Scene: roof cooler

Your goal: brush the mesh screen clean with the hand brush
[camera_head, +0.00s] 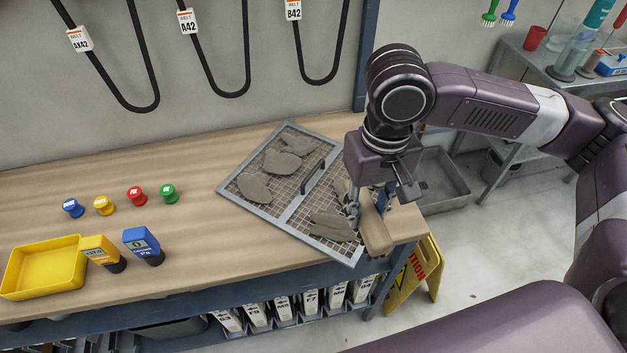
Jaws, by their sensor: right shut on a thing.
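The mesh screen (289,211) lies flat at a slant on the wooden bench, a grey frame with a centre bar and a dark handle. Several grey patches of dirt (283,162) lie on both halves of its mesh. My right gripper (368,205) is over the screen's near right part, pointing down. It is shut on the hand brush (375,236), whose wooden body shows below the fingers. The gripper hides part of the brush and the right end of the screen. I cannot tell whether the bristles touch the mesh. My left gripper is out of view.
A yellow tray (45,268), a yellow device (98,249), a blue device (142,241) and several coloured knobs (136,195) stand on the bench (205,233) to the left. Belts (150,90) hang on the wall. A yellow caution sign (421,275) stands on the floor beyond the bench's right end.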

